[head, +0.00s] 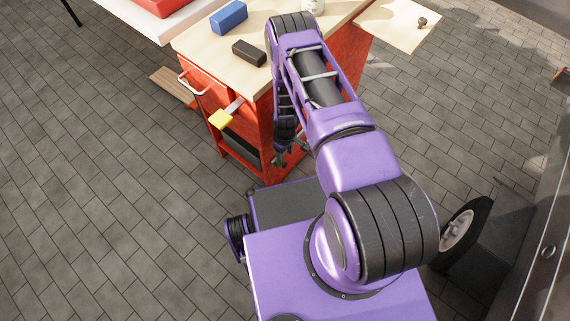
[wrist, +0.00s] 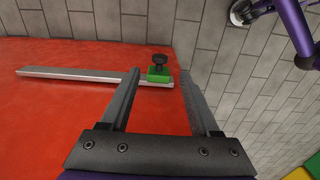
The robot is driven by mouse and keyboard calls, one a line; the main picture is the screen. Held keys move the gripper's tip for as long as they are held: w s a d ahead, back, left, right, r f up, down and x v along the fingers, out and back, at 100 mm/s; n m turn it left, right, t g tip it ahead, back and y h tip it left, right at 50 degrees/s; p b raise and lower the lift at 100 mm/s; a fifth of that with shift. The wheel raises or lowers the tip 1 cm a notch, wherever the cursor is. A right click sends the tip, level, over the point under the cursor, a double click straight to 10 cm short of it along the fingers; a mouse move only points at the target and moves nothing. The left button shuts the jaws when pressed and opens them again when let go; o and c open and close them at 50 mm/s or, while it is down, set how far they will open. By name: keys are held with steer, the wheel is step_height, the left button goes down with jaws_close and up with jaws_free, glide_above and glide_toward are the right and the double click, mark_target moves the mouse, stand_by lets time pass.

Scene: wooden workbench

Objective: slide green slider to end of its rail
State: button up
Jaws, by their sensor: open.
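The green slider (wrist: 158,75) with a black knob (wrist: 160,60) on top sits near the right end of a grey rail (wrist: 75,75). The rail runs left to right along a red panel (wrist: 60,115) in the wrist view. My gripper (wrist: 159,72) is open, with one finger on each side of the slider in the picture. I cannot tell whether either finger touches it. In the head view my gripper (head: 281,158) hangs low beside the red workbench (head: 262,125). The green slider and its rail do not show in the head view.
A yellow block (head: 221,119) on a grey bar sticks out from the bench front, beside a pale handle (head: 190,85). A blue block (head: 229,17) and a dark block (head: 249,53) lie on the wooden top (head: 205,40). Paved floor (head: 110,180) lies open on the left.

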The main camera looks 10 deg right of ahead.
mark_target(285, 164)
step_height(285, 164, down, 7)
steer(key=shift+f+b, duration=0.1)
steer(key=shift+b, duration=0.55)
jaws_close()
stand_by(1.0)
